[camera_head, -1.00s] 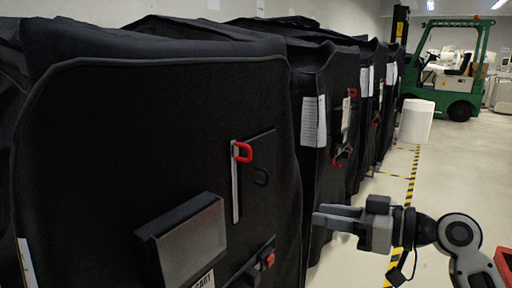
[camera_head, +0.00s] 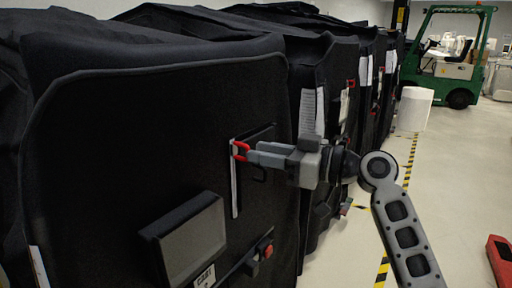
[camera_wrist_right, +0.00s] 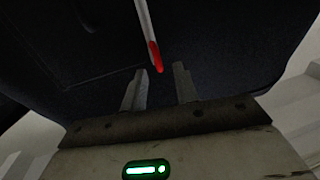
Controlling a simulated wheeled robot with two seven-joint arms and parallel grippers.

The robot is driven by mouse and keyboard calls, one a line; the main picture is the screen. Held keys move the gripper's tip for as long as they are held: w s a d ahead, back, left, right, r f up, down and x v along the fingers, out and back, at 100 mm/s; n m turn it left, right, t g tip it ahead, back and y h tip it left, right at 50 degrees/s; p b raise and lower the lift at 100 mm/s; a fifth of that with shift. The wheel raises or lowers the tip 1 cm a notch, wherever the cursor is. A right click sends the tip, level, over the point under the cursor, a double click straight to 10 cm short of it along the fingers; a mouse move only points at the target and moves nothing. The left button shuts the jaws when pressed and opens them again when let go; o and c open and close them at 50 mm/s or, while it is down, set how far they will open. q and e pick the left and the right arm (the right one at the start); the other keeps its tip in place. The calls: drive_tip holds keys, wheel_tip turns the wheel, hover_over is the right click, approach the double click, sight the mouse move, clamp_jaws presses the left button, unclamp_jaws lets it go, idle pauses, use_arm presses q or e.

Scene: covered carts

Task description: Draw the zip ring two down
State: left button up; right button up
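The red zip ring (camera_head: 239,150) is at the top of a pale vertical zip strip (camera_head: 235,192) on the nearest black cart cover (camera_head: 130,140). My right gripper (camera_head: 252,153) is level with the ring, its fingertips just right of it in the head view. In the right wrist view the red ring (camera_wrist_right: 155,57) hangs between and just beyond the two fingertips of the right gripper (camera_wrist_right: 160,82). The fingers are apart, with nothing between them that I can see gripped. Whether a finger touches the ring is unclear. My left gripper is not in view.
A grey open holder (camera_head: 190,240) and a red-knobbed latch (camera_head: 265,250) are on the cover below the strip. More covered carts (camera_head: 340,80) stand behind. A white cylinder (camera_head: 415,108) and green forklift (camera_head: 460,60) stand farther off.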

drive_tip(key=shift+x, duration=1.1)
clamp_jaws()
drive_tip(key=shift+f, duration=0.1)
